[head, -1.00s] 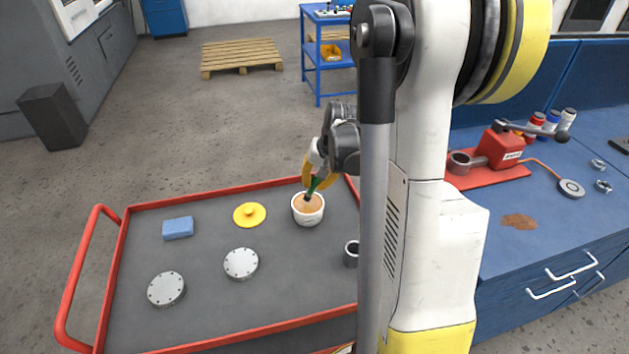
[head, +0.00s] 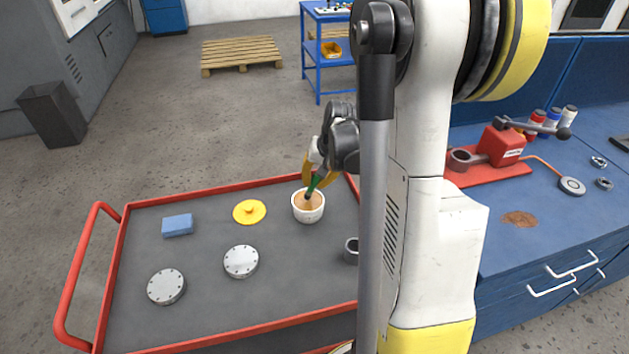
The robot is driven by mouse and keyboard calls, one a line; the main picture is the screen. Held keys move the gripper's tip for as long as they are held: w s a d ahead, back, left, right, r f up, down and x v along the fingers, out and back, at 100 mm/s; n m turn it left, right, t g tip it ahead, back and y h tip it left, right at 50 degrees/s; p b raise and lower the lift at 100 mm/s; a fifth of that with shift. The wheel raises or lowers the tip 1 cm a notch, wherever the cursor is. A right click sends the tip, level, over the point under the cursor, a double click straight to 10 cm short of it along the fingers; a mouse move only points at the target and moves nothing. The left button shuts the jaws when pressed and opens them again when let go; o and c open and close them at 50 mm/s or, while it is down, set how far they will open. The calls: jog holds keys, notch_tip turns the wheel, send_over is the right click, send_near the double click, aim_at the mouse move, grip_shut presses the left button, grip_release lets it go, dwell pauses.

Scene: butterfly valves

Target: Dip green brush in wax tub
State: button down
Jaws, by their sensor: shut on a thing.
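The wax tub (head: 308,214) is a small white round tub with tan wax (head: 302,202) inside. It stands near the back right of the grey cart top. The green brush (head: 316,183) is held by my gripper (head: 318,178), whose yellow fingers are shut on it. The brush is tilted, with its dark lower end over or in the wax. I cannot tell how deep the tip is. My gripper is just above the tub's rim. A yellow lid (head: 249,211) with a knob lies left of the tub.
The cart (head: 210,277) has a raised red rim. On it are a blue sponge (head: 178,225), two grey bolted discs (head: 241,261) (head: 166,286) and a grey metal ring (head: 351,250). My arm hides the cart's right side. A blue bench (head: 540,220) with a red press (head: 500,146) stands right.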

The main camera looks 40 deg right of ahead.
jog(key=shift+f+b, duration=0.5)
dwell(1.3)
jog(key=shift+r+p, duration=2.6)
jog(key=shift+r, duration=0.95)
